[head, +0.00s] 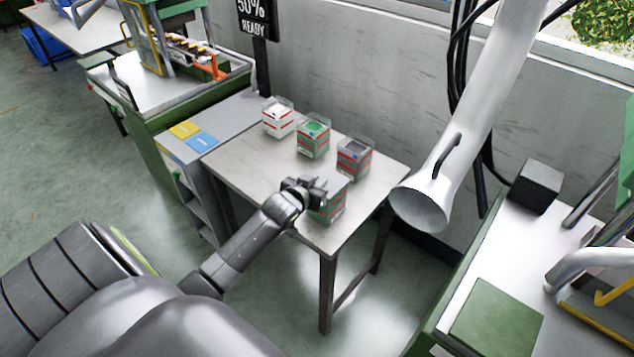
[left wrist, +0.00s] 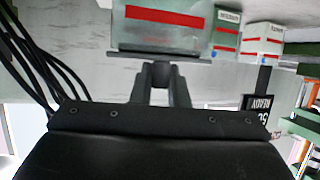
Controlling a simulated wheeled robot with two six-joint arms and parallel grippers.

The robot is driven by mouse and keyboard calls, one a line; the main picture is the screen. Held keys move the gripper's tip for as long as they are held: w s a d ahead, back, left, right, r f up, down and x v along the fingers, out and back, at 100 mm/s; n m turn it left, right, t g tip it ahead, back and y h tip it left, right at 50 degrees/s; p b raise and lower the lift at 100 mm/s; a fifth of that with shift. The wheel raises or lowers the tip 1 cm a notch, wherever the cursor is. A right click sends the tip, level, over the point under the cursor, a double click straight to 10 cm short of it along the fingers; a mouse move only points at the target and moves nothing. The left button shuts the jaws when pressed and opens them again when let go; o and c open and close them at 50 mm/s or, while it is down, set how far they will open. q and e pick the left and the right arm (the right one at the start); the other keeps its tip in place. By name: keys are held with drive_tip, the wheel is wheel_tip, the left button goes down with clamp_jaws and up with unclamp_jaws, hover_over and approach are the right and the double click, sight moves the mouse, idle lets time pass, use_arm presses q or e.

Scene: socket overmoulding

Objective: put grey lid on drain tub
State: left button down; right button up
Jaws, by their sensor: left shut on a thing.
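My left gripper (head: 318,187) is shut on the edge of a flat grey lid (head: 338,184). The lid is at the top of the front tub (head: 329,208), a clear box with green contents and a red stripe, near the table's front edge. In the left wrist view the picture is upside down; the gripper (left wrist: 160,70) meets the thin lid edge (left wrist: 150,55) at the tub's rim (left wrist: 168,17). I cannot tell whether the lid rests fully on the tub or sits just above it. My right gripper is not in view.
Three more tubs stand behind on the pale table (head: 240,160): one with white contents (head: 278,120), one green (head: 313,138), one dark grey (head: 353,160). A large white duct (head: 425,195) hangs at the table's right. The table's left part is clear.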

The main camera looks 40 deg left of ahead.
use_arm(q)
drive_tip(key=c, duration=1.3)
unclamp_jaws()
drive_tip(key=b+v, duration=0.1)
drive_tip(key=v, duration=1.6)
drive_tip(key=shift+s+d, duration=0.1)
drive_tip(key=shift+s, duration=0.1)
